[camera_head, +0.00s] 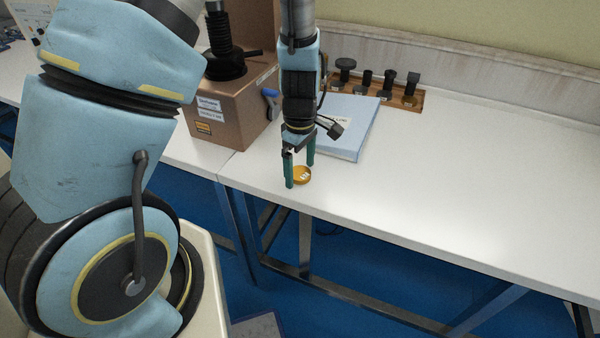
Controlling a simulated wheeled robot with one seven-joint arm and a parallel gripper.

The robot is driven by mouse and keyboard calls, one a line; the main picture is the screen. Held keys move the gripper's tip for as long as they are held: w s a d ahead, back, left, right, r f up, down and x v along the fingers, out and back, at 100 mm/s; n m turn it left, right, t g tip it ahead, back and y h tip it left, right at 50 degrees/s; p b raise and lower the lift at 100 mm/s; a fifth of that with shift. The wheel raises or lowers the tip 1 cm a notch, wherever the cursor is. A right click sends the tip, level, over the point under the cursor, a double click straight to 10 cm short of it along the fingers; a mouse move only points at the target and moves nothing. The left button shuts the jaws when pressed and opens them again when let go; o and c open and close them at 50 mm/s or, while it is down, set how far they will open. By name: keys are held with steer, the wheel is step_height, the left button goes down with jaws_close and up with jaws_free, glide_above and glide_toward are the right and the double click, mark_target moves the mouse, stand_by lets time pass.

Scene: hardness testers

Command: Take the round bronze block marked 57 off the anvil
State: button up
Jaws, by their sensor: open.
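A round bronze-gold block (302,175) with a small white mark lies flat on the white bench top near its front edge; the number is too small to read. My gripper (299,172) points down with green fingers, open. One finger is just left of the block and the other is behind it; I cannot tell whether either touches. A brown hardness tester (232,112) stands left of my gripper, with a black bellows column and a dark round plate (226,69) on top, seemingly its anvil. I see no block on that plate.
A light blue binder (350,125) lies right behind my gripper. A wooden rack (407,100) with several dark anvil pieces stands at the back. The white bench (470,170) is clear to the right. Part of another device (35,15) shows at the upper left.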

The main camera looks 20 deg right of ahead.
steer(key=shift+c, duration=0.2)
jaws_close()
stand_by(0.6)
